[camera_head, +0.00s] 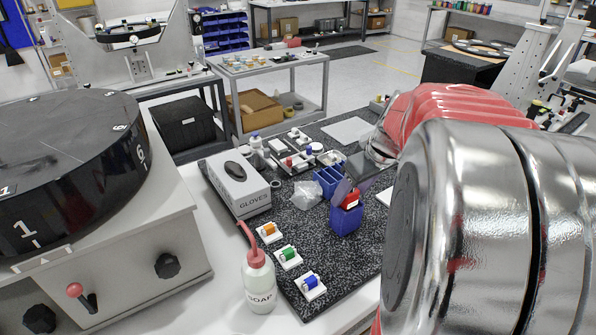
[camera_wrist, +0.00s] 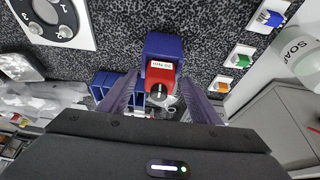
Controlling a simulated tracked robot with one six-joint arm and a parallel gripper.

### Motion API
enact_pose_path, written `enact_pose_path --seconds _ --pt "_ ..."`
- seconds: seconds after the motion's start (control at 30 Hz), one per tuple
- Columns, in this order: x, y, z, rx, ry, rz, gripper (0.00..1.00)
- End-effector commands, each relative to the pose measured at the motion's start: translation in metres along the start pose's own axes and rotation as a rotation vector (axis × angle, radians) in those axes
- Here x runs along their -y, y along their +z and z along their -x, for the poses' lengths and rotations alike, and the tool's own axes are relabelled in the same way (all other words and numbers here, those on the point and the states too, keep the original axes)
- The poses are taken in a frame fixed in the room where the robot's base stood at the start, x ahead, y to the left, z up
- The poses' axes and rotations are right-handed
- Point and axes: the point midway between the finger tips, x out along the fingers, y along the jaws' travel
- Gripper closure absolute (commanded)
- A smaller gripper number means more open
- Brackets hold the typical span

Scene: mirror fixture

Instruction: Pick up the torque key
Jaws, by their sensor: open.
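The torque key (camera_wrist: 160,76) is red with a white label and a round metal end. It sits in a dark blue holder (camera_wrist: 162,46) in the wrist view. In the head view the key's red part (camera_head: 351,200) shows above the blue holder (camera_head: 346,220), which stands on the speckled black mat. My gripper (camera_wrist: 160,82) is open, with one purple finger on each side of the key. A gap shows between each finger and the key in the wrist view. In the head view my gripper (camera_head: 350,188) is over the holder and partly hides the key.
A blue compartment bin (camera_head: 329,180) and a clear bag (camera_head: 306,194) lie just left of the holder. Orange, green and blue pieces (camera_head: 311,285) on white blocks, a soap bottle (camera_head: 259,284) and a gloves box (camera_head: 240,189) are farther left. Bare mat lies in front of the holder.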

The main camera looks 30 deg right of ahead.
Motion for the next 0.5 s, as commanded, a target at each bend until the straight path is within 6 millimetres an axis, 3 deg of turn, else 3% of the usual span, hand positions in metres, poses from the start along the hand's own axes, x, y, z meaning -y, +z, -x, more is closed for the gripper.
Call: enact_pose_path --seconds 0.5 --pt "-0.0001 -0.0001 -0.0071 0.000 0.001 0.001 0.42"
